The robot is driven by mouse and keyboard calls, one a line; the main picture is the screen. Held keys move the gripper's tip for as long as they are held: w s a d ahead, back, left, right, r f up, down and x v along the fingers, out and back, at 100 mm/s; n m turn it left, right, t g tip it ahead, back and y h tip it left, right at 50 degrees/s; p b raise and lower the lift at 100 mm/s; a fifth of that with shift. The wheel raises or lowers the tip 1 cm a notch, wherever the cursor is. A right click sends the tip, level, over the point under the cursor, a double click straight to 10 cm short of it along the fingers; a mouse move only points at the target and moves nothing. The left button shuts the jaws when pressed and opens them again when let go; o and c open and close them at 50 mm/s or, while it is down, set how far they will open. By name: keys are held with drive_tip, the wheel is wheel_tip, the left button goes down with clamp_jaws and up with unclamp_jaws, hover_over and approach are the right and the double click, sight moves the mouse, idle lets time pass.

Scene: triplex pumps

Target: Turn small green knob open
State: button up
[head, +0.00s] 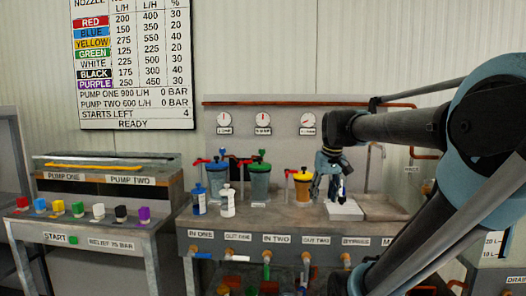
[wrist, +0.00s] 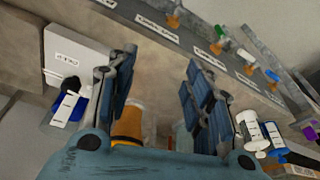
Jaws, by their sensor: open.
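A small green knob (wrist: 220,32) sits on a valve at the bench front in the wrist view, beyond my fingertips and to the right. In the head view a green-tipped valve (head: 266,270) under the "IN TWO" label (head: 276,239) appears to be the same one. My gripper (head: 328,190) is above the bench top, beside the yellow bucket (head: 303,188), and is apart from the knob. In the wrist view my gripper (wrist: 160,60) has its fingers spread, with nothing held between them.
White (wrist: 247,57) and blue (wrist: 272,75) valve handles sit near the green knob. Blue (head: 199,200) and white (head: 228,202) bottles, a teal bucket (head: 260,180) and a white block (head: 344,210) stand on the bench.

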drive_tip(key=w+a+r+n, duration=0.1)
drive_tip(key=w+a+r, duration=0.2)
drive_tip(key=w+r, duration=0.25)
drive_tip(key=w+a+r+n+y, duration=0.1)
drive_tip(key=w+a+r, duration=0.1)
drive_tip(key=w+r, duration=0.35)
drive_tip(key=w+a+r+n, duration=0.1)
drive_tip(key=w+a+r, duration=0.2)
drive_tip(key=w+r, duration=0.3)
drive_tip(key=n+y, duration=0.1)
drive_tip(key=n, duration=0.2)
approach(262, 153)
drive_tip(key=shift+t, duration=0.3)
drive_tip(key=x, duration=0.2)
drive_tip(key=w+x, duration=0.1)
drive_tip(key=x, duration=0.5)
drive_tip(key=shift+w+a+r, duration=0.15)
drive_tip(key=shift+w+r, duration=0.05)
drive_tip(key=shift+r, duration=0.1)
drive_tip(key=c, duration=1)
